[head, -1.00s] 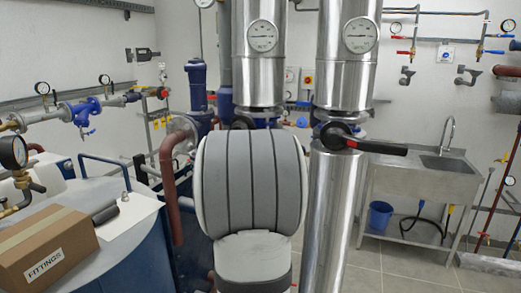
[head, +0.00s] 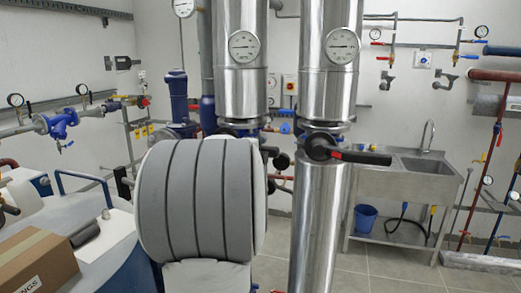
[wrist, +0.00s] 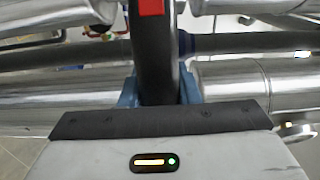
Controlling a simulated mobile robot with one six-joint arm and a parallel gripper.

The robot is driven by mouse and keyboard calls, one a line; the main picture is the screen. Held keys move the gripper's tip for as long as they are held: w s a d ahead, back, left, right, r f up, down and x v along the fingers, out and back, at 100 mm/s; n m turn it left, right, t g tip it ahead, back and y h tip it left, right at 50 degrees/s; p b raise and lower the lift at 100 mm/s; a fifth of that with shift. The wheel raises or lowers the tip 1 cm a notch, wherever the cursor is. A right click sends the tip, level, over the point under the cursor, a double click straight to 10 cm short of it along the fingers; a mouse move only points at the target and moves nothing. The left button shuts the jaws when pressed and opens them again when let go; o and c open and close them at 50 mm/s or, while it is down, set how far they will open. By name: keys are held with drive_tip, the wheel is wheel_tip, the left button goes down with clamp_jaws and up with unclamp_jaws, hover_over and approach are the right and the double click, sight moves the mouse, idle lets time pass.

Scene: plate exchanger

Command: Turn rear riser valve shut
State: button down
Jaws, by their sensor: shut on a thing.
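In the wrist view my gripper (wrist: 159,93) is shut on a black lever with a red patch (wrist: 151,6), a blue finger on each side. The black lever (wrist: 154,55) runs across the line of the bright steel pipes in that view. In the head view the left, farther riser (head: 240,85) stands behind my grey arm link. The link hides my gripper and most of that riser's valve; a black part (head: 281,160) shows beside it. The nearer right riser (head: 330,70) has its own black lever with a red mark (head: 362,157), pointing right.
A steel sink bench (head: 400,178) with a blue bucket (head: 366,220) under it stands right of the risers. A cardboard box (head: 35,270) sits at the lower left. Wall piping with gauges (head: 82,89) is at left. Tiled floor shows at lower right.

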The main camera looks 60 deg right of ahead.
drive_tip(key=c, duration=1.5)
unclamp_jaws()
drive_tip(key=shift+w+r, duration=0.1)
drive_tip(key=shift+r, duration=0.3)
drive_tip(key=o, duration=0.3)
drive_tip(key=shift+w+a+f, duration=0.1)
drive_tip(key=shift+w, duration=0.05)
drive_tip(key=shift+o, duration=0.6)
drive_tip(key=shift+f, duration=0.15)
drive_tip(key=shift+a, duration=0.25)
drive_tip(key=b+v, duration=0.2)
drive_tip(key=v, duration=0.5)
drive_tip(key=shift+a, duration=0.1)
